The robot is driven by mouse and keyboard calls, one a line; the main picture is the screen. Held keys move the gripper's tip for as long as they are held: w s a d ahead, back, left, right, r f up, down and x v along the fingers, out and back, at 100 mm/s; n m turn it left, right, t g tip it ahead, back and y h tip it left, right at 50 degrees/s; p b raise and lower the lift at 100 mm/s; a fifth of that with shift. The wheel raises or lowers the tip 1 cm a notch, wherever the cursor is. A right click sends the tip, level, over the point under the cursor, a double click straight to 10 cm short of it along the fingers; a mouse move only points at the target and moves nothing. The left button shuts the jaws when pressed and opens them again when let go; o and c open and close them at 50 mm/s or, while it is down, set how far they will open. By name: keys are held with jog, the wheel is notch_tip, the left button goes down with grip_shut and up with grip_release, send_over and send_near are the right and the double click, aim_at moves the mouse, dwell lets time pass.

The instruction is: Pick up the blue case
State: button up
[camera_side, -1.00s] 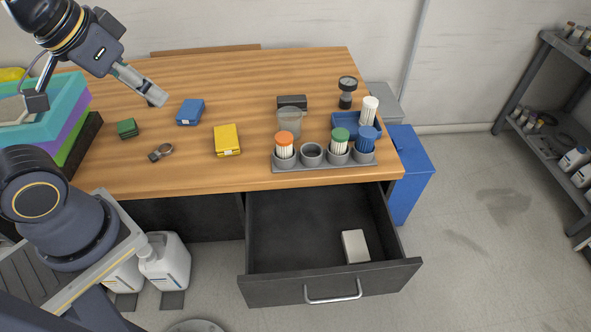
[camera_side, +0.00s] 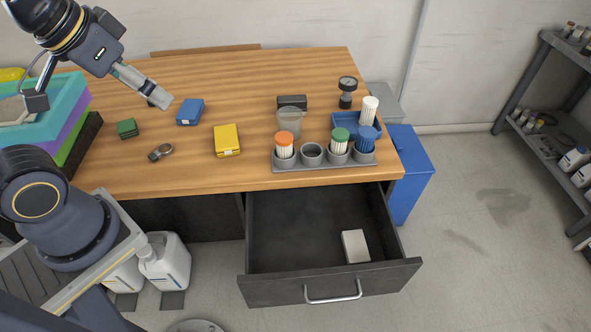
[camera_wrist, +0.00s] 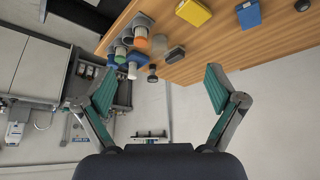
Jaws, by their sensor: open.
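The blue case (camera_side: 190,112) lies flat on the wooden table, left of the yellow case (camera_side: 227,140).
A green case (camera_side: 127,128) and a metal ring-like item (camera_side: 160,152) lie nearby. A grey rack (camera_side: 325,161) with coloured filters, a blue tray (camera_side: 344,122) and a gauge (camera_side: 347,92) stand at right. An open drawer (camera_side: 300,235) juts out in front, holding a white box (camera_side: 355,246).

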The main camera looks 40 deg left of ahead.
jog(key=w+a+r+n, duration=0.2)
jog(key=w+a+r, duration=0.3)
jog(key=w+r, duration=0.45)
jog(key=n+g, duration=0.5)
jog(key=g, duration=0.1)
send_over(190, 108)
jog(key=f, duration=3.3)
jog(key=shift+a, duration=0.2)
notch_tip(190, 108, down, 6)
jog(key=shift+d+r, duration=0.1)
jog(key=shift+d, duration=0.05)
jog(key=c, duration=1.3)
